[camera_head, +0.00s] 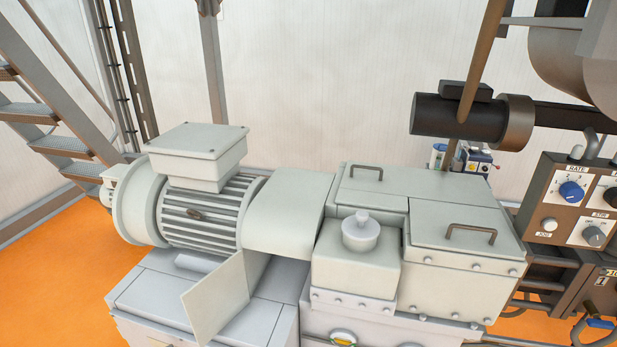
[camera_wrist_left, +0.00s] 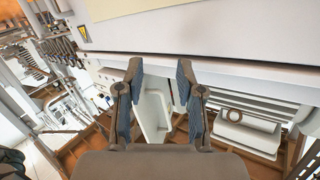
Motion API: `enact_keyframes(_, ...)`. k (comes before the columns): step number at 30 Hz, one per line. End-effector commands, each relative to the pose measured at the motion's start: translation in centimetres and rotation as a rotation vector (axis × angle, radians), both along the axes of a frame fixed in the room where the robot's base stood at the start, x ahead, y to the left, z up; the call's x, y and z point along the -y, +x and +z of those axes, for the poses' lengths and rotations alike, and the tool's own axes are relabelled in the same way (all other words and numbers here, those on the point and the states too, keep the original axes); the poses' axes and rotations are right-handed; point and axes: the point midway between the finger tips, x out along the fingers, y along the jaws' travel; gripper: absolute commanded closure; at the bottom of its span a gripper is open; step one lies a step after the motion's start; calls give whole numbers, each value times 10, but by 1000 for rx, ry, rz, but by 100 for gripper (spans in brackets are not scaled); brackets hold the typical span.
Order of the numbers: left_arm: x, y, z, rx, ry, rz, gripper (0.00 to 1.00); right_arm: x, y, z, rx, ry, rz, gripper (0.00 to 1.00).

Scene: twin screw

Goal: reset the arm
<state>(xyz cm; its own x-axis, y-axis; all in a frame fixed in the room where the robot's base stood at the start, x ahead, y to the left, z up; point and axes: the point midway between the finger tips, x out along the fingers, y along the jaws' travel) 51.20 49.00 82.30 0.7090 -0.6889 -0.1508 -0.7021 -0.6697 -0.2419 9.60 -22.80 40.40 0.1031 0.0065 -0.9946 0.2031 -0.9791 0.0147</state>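My left gripper (camera_wrist_left: 161,95) shows in the left wrist view with its two fingers apart and nothing between the pads. Beyond the fingers are pale machine parts and a brown frame; no finger visibly touches them. Neither gripper nor arm shows in the head view. My right gripper is out of view. The head view shows the twin screw machine, with a ribbed motor (camera_head: 200,212) at the left and a lidded gearbox housing (camera_head: 462,262) at the right.
A control panel (camera_head: 575,205) with a blue knob stands at the right edge. A black cylinder (camera_head: 450,117) lies behind the housing. Metal stairs (camera_head: 50,140) rise at the left. Orange floor (camera_head: 50,265) is clear at the left. A white panel with a warning label (camera_wrist_left: 84,34) spans the wrist view's top.

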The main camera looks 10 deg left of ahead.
Motion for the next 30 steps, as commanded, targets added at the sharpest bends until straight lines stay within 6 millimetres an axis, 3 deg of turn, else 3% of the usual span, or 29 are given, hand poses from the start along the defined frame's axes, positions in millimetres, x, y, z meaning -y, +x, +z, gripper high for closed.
enact_keyframes(1,-21,-7,-29,-25,77,116,63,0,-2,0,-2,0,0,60)
enact_keyframes(5,-95,-39,-99,-123,358,426,63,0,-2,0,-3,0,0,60)
enact_keyframes(9,-173,-107,-152,-297,669,662,63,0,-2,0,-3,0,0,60)
enact_keyframes(14,-243,-206,-183,-541,990,818,63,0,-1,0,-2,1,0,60)
enact_keyframes(19,-293,-316,-186,-823,1277,889,63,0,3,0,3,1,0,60)
enact_keyframes(20,-295,-333,-188,-871,1306,890,63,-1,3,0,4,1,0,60)
enact_keyframes(21,-265,-335,-216,-885,1241,878,63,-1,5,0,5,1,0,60)
enact_keyframes(26,-174,-362,-289,-972,1085,847,63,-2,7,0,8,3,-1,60)
enact_keyframes(30,-75,-384,-345,-1053,933,810,63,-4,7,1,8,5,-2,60)
